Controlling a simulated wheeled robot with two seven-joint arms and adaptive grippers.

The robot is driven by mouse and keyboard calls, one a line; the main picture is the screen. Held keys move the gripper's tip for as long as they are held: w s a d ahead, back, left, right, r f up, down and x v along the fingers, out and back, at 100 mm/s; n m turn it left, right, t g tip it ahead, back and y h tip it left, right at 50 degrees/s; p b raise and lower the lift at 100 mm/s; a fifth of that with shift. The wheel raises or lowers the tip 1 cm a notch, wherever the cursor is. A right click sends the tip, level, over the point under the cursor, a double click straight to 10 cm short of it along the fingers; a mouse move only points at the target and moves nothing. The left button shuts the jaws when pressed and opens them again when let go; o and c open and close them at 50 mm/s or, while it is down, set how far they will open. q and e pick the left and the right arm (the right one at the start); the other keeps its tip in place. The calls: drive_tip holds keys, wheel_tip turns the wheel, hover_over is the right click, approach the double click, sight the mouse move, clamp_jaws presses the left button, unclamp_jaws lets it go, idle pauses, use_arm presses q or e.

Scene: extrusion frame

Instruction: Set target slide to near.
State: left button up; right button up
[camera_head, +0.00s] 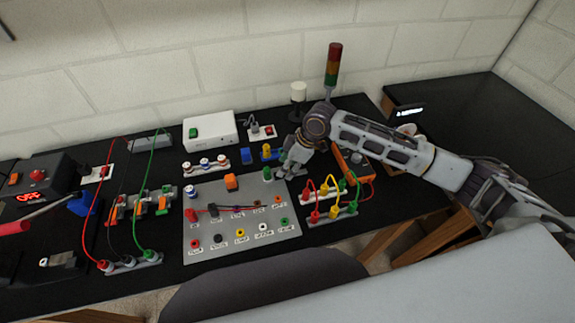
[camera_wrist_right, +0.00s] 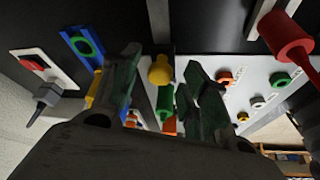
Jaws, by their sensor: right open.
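No part is readably labelled as the target slide, so I cannot tell which one it is. My right gripper (camera_head: 287,170) is over the back right corner of the grey panel (camera_head: 215,248), close to a small green part (camera_head: 267,173). In the right wrist view its fingers (camera_wrist_right: 163,75) stand apart. A yellow knob (camera_wrist_right: 160,70) on a grey strip and a green part (camera_wrist_right: 165,101) show in the gap between them. I see no clear grip on either, and contact is hidden. My left gripper is not in view.
A blue and yellow part (camera_head: 270,152) stands behind the gripper. A stack light (camera_head: 333,65) and white cylinder (camera_head: 298,90) stand at the back. Red, yellow and green leads (camera_head: 330,200) arch to the right of the panel.

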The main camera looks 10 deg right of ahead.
drive_tip(key=shift+d+r, duration=0.1)
drive_tip(key=shift+r, duration=0.05)
drive_tip(key=v, duration=1.1)
drive_tip(key=shift+r, duration=0.3)
drive_tip(key=shift+s+d+f, duration=0.1)
drive_tip(key=shift+s, duration=0.05)
